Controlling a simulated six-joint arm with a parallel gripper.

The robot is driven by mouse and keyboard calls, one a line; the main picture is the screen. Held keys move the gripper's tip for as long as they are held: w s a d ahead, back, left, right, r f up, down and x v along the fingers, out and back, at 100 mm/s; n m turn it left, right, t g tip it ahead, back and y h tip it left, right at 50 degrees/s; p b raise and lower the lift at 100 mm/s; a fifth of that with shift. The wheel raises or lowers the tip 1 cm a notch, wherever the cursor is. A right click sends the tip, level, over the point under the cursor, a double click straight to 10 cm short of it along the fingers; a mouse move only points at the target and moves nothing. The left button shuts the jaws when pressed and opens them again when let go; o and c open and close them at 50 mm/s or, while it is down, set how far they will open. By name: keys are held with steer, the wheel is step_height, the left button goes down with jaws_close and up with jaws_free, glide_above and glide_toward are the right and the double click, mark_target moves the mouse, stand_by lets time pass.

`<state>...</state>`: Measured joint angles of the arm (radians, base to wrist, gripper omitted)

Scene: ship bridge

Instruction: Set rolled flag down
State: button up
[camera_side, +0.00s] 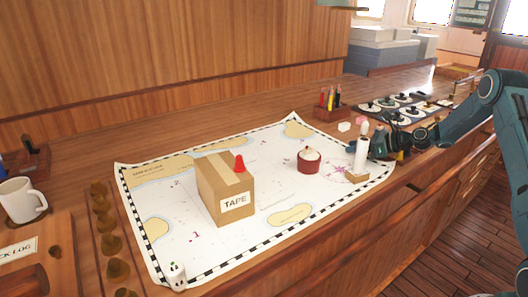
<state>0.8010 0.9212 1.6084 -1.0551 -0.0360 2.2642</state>
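The rolled flag appears to be the upright white roll (361,154) at the right end of the chart (270,212), with a tan lower end. My gripper (363,147) comes in from the right, with dark parts on both sides of the roll at mid-height. It looks shut on the roll, though the fingers are small and partly hidden. The lower end is at or just above the chart, near the compass rose; I cannot tell whether it touches.
A pencil holder (331,112) and instrument panel (402,105) are behind. A mug (20,199) stands far left. The chart's front middle is clear.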

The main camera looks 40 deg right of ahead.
steer(key=shift+r, duration=0.1)
steer(key=shift+c, duration=0.4)
step_height(320, 180, up, 20)
stand_by(0.5)
stand_by(0.5)
steer(key=w+a+n+g+y, duration=0.1)
steer(key=w+a, duration=0.3)
steer(key=a, duration=0.7)
steer(key=w+a+n+y, duration=0.1)
steer(key=w+a, duration=0.2)
steer(key=a, duration=0.9)
steer(key=w+a+n+g+y, duration=0.1)
steer(key=w+a, duration=0.3)
steer(key=a, duration=0.7)
steer(key=s+a, duration=0.3)
steer(key=a, duration=0.8)
steer(key=s+a+n+y, duration=0.1)
steer(key=s+a, duration=0.2)
steer(key=a, duration=0.8)
steer(key=s+a+n+g, duration=0.1)
steer(key=s+a, duration=0.2)
steer(key=a, duration=0.7)
steer(key=shift+s+a+y, duration=0.25)
steer(key=shift+a+y, duration=0.15)
